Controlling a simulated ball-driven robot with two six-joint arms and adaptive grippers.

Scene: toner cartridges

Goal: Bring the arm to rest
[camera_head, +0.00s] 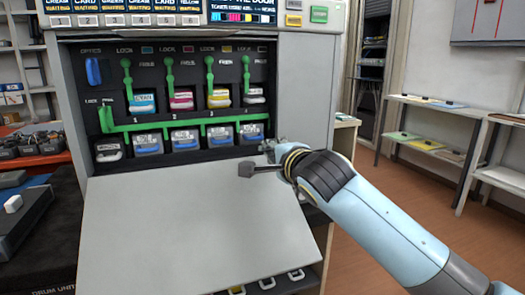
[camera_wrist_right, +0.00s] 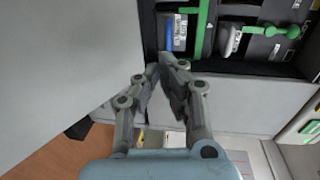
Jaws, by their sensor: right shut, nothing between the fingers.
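My right arm (camera_head: 385,225) reaches in from the lower right in the head view. Its gripper (camera_head: 269,147) is near the right side of the printer's open front, above the lowered grey door (camera_head: 190,225). In the right wrist view my right gripper (camera_wrist_right: 163,72) has its fingertips together with nothing between them. The wrist view also shows the door (camera_wrist_right: 60,60) at left and a cartridge bay (camera_wrist_right: 230,70) beyond the fingertips. My left gripper is not in view.
The printer (camera_head: 295,75) holds several coloured cartridges in a row, with green levers (camera_head: 168,75) above and a green bar below. A dark drum unit box (camera_head: 30,215) stands at left. Shelves (camera_head: 430,125) stand at right, with open floor (camera_head: 400,180) before them.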

